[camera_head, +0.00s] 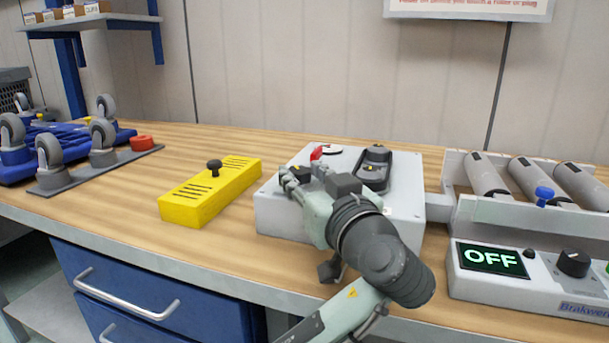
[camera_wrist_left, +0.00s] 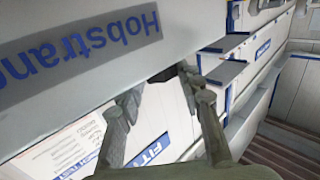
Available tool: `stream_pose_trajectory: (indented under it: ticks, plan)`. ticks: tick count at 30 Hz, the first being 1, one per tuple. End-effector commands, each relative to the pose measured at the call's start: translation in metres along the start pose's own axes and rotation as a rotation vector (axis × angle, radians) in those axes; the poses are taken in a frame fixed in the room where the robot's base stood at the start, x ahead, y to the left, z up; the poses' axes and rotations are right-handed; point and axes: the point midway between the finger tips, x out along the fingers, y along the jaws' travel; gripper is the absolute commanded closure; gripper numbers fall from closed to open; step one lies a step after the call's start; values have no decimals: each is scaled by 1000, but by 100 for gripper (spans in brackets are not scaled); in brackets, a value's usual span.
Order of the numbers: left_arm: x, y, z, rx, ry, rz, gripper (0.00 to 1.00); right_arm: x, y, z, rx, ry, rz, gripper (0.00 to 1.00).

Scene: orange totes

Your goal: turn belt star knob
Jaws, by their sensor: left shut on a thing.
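A pale grey box (camera_head: 405,207) stands on the bench in the head view. My left gripper (camera_head: 290,178) is over the left part of its top. In the left wrist view, the gripper's two fingers (camera_wrist_left: 165,92) are closed around a small dark knob (camera_wrist_left: 181,71) by a grey panel with upside-down lettering. The knob is mostly hidden by the fingers, so its star shape cannot be made out. My right gripper is in neither view.
A yellow slotted box (camera_head: 190,207) with a black knob stands left of the grey box. A roller conveyor (camera_head: 520,212) with a blue knob and a control panel (camera_head: 545,287) reading OFF are at right. A blue wheeled frame (camera_head: 70,136) lies far left.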

Motion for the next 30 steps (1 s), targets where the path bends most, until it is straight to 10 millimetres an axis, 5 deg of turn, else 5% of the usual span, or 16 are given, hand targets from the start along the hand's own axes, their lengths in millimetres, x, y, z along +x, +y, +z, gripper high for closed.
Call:
stream_pose_trajectory:
  ticks: [4,11,25,26,30]
  plan:
    - [0,-1,2,-2,-4,22,92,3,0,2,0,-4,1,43]
    - [1,-7,3,-5,-7,217,92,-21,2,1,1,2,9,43]
    - [2,-8,2,1,-2,330,92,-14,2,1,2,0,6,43]
    - [2,-8,2,1,-2,330,62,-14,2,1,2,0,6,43]
    - [2,-8,1,0,-1,330,45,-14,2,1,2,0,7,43]
